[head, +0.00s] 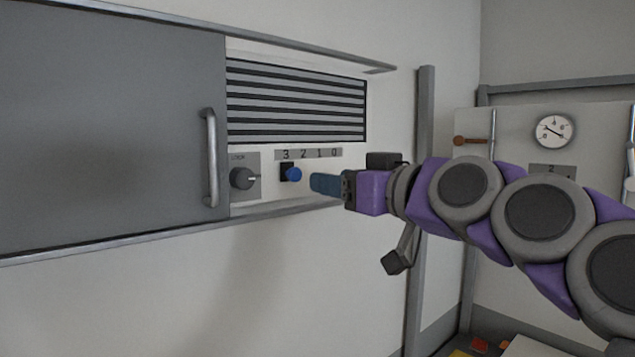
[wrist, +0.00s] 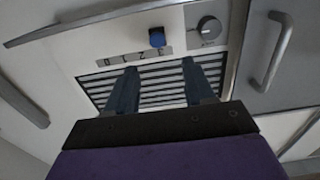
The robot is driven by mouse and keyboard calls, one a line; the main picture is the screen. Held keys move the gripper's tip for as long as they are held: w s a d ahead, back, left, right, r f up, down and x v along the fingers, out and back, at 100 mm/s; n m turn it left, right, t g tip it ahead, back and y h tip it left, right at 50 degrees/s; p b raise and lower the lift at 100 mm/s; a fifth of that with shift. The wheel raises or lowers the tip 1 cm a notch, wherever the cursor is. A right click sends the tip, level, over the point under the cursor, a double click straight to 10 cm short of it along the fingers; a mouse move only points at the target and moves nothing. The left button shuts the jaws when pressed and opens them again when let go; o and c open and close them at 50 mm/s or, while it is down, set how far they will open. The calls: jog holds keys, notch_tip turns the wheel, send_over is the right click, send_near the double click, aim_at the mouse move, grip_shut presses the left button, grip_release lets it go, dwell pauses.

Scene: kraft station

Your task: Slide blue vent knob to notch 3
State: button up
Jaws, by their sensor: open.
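The blue vent knob (head: 293,174) sits on a dark square base under the vent grille. The base lies beneath the numeral 3 of the label strip (head: 308,154), which reads 3, 2, 1, 0 from left to right. The knob also shows near the top of the wrist view (wrist: 157,37), close to the strip's 3 end. My gripper (head: 318,183) is just right of the knob in the head view, with a small gap between them. In the wrist view its two fingers (wrist: 159,64) are spread and empty, with the knob beyond their tips.
A round dark dial (head: 242,179) sits left of the knob. A grey sliding door (head: 110,130) with a vertical handle (head: 210,158) is farther left. The slatted grille (head: 296,104) is above. A lower rail (head: 285,209) runs beneath; a grey post (head: 422,200) stands right.

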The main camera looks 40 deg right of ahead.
jog(key=s, duration=0.7)
jog(key=shift+s+d, duration=0.25)
jog(key=w+a+f+n+g+y+b, duration=0.1)
jog(key=a+f+g+b, duration=0.15)
jog(key=a+f, duration=0.55)
jog(key=w+a+f+g+b, duration=0.1)
jog(key=a+f+g, duration=0.35)
jog(key=f, duration=0.75)
jog(key=w+a+f+n+g+y+b, duration=0.1)
jog(key=w+a+f+g, duration=0.15)
jog(key=a+f, duration=0.55)
jog(key=s+f+m+g+h+b, duration=0.1)
jog(key=s+f+g, duration=0.2)
jog(key=s+f, duration=0.3)
jog(key=s+f+m+g+h+b, duration=0.1)
jog(key=s+f+g, duration=0.3)
jog(key=f, duration=0.9)
jog(key=s+f+g+h+b, duration=0.1)
jog(key=s+f+g+b, duration=0.1)
jog(key=s+f, duration=0.6)
jog(key=shift+s+d+f+m+g, duration=0.4)
jog(key=shift+f+g, duration=0.25)
jog(key=shift+f, duration=0.2)
jog(key=shift+w, duration=0.1)
jog(key=shift+c, duration=0.4)
